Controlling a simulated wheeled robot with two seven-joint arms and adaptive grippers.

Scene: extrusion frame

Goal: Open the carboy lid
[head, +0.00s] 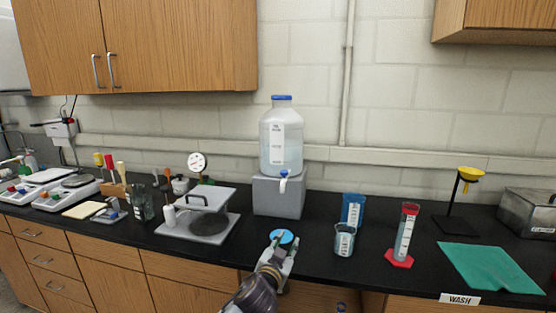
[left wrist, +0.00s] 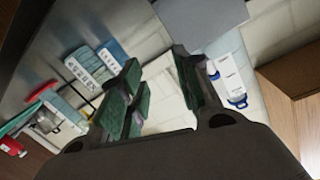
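The carboy (head: 282,140) is a clear jug with a white label, partly filled, standing upright on a grey block (head: 279,197). Its blue lid (head: 281,98) sits on the neck at the top. A white spigot with blue (head: 283,176) is at its base. My left gripper (head: 285,243) is low over the counter's front, well below and in front of the carboy, apart from it. In the left wrist view its green-padded fingers (left wrist: 162,90) stand apart with nothing held. The carboy (left wrist: 228,75) appears there partly behind a finger. My right gripper is not in view.
A beaker (head: 344,240), a blue container (head: 353,209) and a red-based cylinder (head: 405,235) stand to the right. Wall cabinets (head: 180,45) hang above left.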

